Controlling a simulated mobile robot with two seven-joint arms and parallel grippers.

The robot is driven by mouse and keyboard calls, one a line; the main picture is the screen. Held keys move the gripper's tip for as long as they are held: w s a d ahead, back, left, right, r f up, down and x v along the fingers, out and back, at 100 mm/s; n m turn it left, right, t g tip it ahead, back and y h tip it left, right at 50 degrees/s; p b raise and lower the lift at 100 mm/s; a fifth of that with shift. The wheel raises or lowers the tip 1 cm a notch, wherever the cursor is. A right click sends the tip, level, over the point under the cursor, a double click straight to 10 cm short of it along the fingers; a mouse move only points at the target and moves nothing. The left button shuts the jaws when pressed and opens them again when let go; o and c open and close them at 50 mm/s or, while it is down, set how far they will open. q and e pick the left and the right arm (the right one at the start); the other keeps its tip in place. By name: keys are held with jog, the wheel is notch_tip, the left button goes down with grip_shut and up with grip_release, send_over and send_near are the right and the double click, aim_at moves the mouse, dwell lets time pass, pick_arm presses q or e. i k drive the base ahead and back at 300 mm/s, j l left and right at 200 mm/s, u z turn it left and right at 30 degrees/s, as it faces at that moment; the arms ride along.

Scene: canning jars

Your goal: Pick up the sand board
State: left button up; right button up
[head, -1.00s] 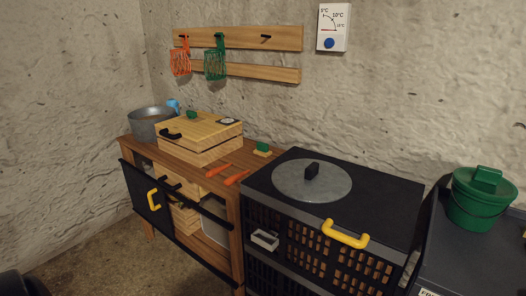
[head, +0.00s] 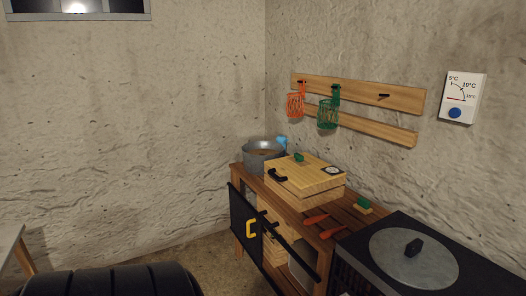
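I cannot make out a board that is clearly the sand board. The closest in colour is a pale wooden box (head: 305,183) with a black handle, a green knob and a small dial on its lid. It stands on the wooden workbench (head: 350,215). Neither of my grippers shows in the head view.
A grey metal pot (head: 264,157) stands behind the box. Two orange-handled tools (head: 322,225) and a green-handled brush (head: 362,205) lie right of it. A black unit with a round metal lid (head: 414,259) is at lower right. An orange basket (head: 296,105) and green basket (head: 328,113) hang above.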

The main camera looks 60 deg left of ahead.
aim_at(363, 205)
jog(key=u, duration=1.5)
